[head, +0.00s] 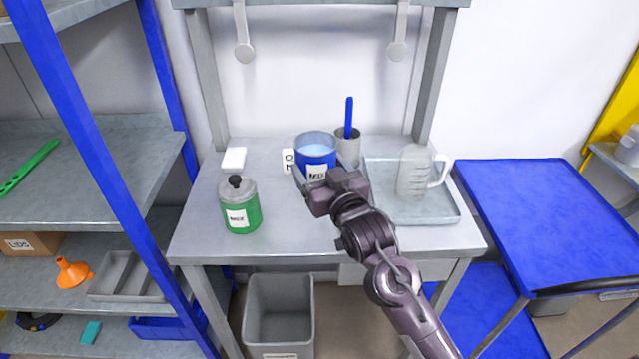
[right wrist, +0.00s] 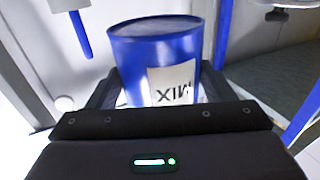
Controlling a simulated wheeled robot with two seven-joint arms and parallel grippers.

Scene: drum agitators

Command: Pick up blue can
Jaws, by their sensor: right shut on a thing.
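The blue can (head: 316,149) is open at the top, with a white label on its front, and stands at the back middle of the grey table. My right gripper (head: 312,178) reaches it from the front right and is shut on it. In the right wrist view the blue can (right wrist: 155,50) sits between the two fingers of my right gripper (right wrist: 155,95), its label facing the camera. The can looks upright; I cannot tell whether it touches the table. My left gripper is in neither view.
A green can with a grey lid (head: 240,206) stands to the left. A grey cup with a blue-handled tool (head: 348,143) is close behind right. A clear jug (head: 413,172) stands in a tray (head: 440,212). The front middle of the table (head: 290,240) is free.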

